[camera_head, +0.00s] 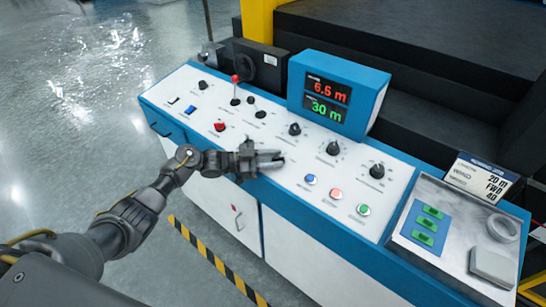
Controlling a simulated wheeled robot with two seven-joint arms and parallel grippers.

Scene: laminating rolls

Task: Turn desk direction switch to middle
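The control desk (275,194) has a white sloping top with blue edges. Its top carries several black rotary knobs, among them a left one (295,129), a middle one (333,148) and a right one (377,171). Smaller black knobs (261,114) sit further left. I cannot read the labels, so I cannot tell which is the direction switch. My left gripper (277,159) is over the front part of the desk top, left of and below the large knobs, apart from them. Its fingers point right; their gap is unclear. My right gripper is not in view.
A red-topped lever (235,80) stands at the back left. A display box (336,92) reads 6.5 m and 30 m. Blue, red and green buttons (336,193) lie right of my gripper. A metal tray (461,238) and a sign card (482,180) are at the right.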

